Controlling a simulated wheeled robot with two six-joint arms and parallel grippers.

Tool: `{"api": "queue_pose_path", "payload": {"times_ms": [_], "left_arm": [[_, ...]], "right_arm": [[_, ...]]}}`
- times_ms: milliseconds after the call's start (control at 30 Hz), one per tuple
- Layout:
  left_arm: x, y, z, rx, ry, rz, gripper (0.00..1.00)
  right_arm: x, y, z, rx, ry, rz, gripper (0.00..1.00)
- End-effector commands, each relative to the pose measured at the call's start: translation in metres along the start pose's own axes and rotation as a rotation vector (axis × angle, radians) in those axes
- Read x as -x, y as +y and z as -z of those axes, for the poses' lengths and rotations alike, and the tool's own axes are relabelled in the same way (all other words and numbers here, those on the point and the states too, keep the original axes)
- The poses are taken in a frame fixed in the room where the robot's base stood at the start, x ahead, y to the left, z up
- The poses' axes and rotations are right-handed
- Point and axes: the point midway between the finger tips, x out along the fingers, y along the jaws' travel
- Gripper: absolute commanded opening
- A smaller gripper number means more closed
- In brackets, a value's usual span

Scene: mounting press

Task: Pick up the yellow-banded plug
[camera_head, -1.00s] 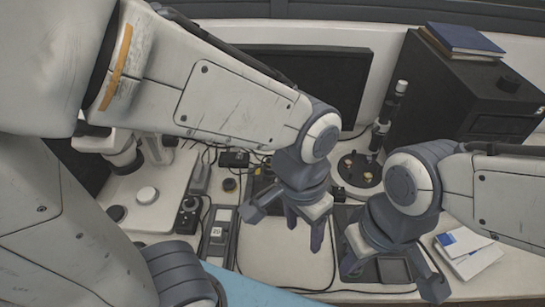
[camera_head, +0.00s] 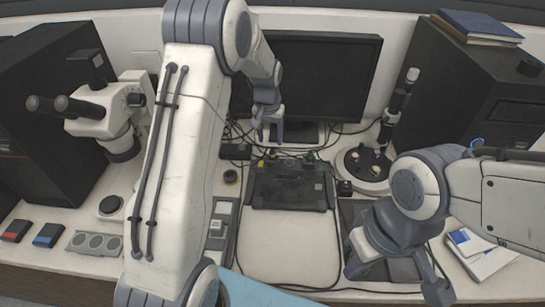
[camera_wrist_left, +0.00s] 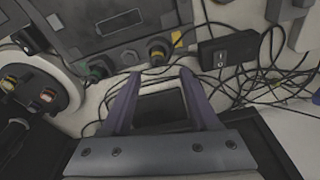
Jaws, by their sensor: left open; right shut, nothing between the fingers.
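The yellow-banded plug (camera_wrist_left: 157,50) sits at the edge of a dark box-shaped device (camera_wrist_left: 110,28) in the left wrist view, with a cable running from it. In the head view the device (camera_head: 290,200) lies in front of the monitor, and a small yellow spot (camera_head: 262,162) shows at its back edge. My left gripper (camera_head: 267,138) is open and empty, hanging behind the device; in the left wrist view its fingers (camera_wrist_left: 159,76) point toward the plug, which appears just beyond and between the tips. My right gripper (camera_head: 395,278) is shut and empty at the front right.
A green connector (camera_wrist_left: 100,68) is on the same device edge. Loose cables and a black switch box (camera_wrist_left: 228,50) lie nearby. The monitor (camera_head: 325,80) stands behind my left gripper. A round stand (camera_head: 365,165) is to the right, a microscope (camera_head: 105,115) to the left.

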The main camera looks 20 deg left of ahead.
Motion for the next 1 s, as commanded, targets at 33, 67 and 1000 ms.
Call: {"api": "queue_pose_path", "payload": {"times_ms": [33, 67, 1000], "left_arm": [[-0.005, 0.0, -0.001, 0.0, -0.003, 0.0, 0.61], [-0.008, 0.0, -0.001, 0.0, -0.003, 0.0, 0.61], [-0.065, 0.004, -0.001, 0.0, 0.0, 0.0, 0.0]], "right_arm": [[0.002, 0.0, 0.0, 0.0, 0.0, 0.0, 0.0], [0.003, 0.0, 0.0, 0.0, 0.0, 0.0, 0.0], [0.021, -0.002, 0.001, 0.0, 0.0, 0.0, 0.0]]}}
